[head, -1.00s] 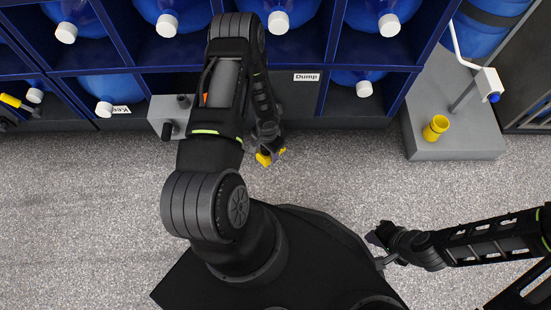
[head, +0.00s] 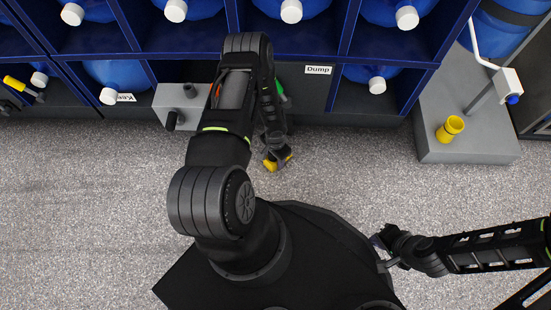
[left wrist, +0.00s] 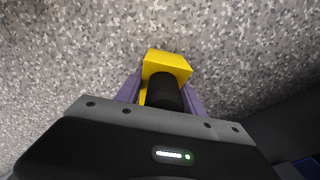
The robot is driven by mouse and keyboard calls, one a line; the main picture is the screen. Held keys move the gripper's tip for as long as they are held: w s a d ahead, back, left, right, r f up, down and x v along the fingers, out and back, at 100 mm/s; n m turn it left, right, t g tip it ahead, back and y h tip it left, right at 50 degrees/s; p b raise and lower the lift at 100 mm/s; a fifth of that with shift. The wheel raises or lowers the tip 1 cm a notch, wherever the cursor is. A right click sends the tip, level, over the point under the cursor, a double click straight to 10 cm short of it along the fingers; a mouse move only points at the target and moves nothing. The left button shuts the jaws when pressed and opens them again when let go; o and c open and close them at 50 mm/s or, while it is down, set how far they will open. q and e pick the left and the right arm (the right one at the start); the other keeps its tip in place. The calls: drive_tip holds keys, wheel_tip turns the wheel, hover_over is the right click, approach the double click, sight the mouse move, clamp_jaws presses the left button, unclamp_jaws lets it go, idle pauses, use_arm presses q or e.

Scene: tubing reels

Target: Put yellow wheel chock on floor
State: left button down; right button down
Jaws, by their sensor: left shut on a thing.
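The yellow wheel chock (left wrist: 167,65) is between the purple fingers of my left gripper (left wrist: 165,88) in the left wrist view, with a black cylindrical part beside its yellow face. My left gripper (head: 276,160) is shut on it. In the head view the chock (head: 270,165) shows as a small yellow patch at the gripper's tip, partly hidden by the gripper. The speckled grey floor (head: 90,200) lies below it; I cannot tell whether the chock touches it. My right gripper (head: 380,240) is low at the right, near my base; its opening is unclear.
A blue rack (head: 335,45) with several blue jugs stands along the back, labelled "Keep" and "Dump" (head: 318,70). A grey box (head: 180,105) stands by it. Floor at the left is clear.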

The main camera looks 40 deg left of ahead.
use_arm(q)
drive_tip(key=shift+f, duration=0.1)
drive_tip(key=c, duration=0.7)
unclamp_jaws()
drive_tip(key=shift+r, duration=0.45)
wheel_tip(320, 180, up, 11)
drive_tip(key=p, duration=0.5)
drive_tip(key=shift+r, duration=0.2)
